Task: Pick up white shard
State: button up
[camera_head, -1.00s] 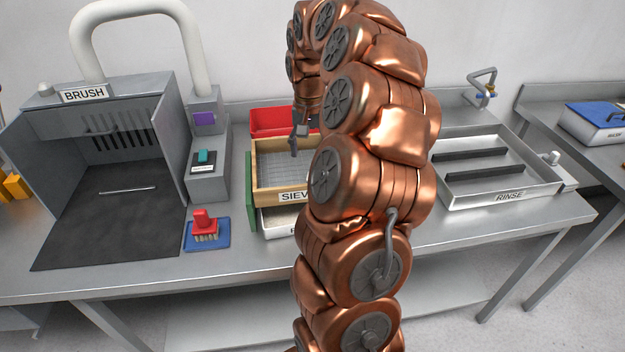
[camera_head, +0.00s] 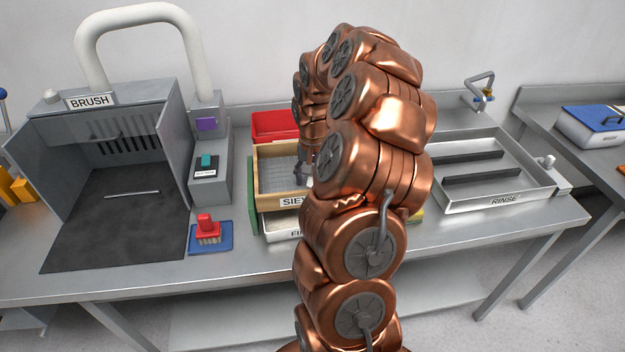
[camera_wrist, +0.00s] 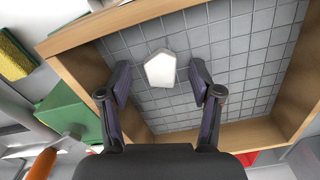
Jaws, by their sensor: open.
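The white shard (camera_wrist: 160,69) lies on the grey mesh floor of the wooden sieve tray, as the wrist view shows. It is a small pale piece with a pointed end. My gripper (camera_wrist: 158,82) is open and empty, with its fingers to the left and right of the shard; I cannot tell the exact height above it. In the head view my gripper (camera_head: 302,166) is over the sieve tray (camera_head: 268,201), partly hidden by my arm. The shard cannot be made out there.
The sieve's wooden walls (camera_wrist: 88,70) surround the shard. A red bin (camera_head: 275,124) stands behind the sieve, and a green object (camera_wrist: 70,112) is beside it. The brush booth (camera_head: 120,215) is at left, the rinse basin (camera_head: 505,201) at right.

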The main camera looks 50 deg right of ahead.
jog(key=c, duration=1.1)
jog(key=shift+r, duration=0.1)
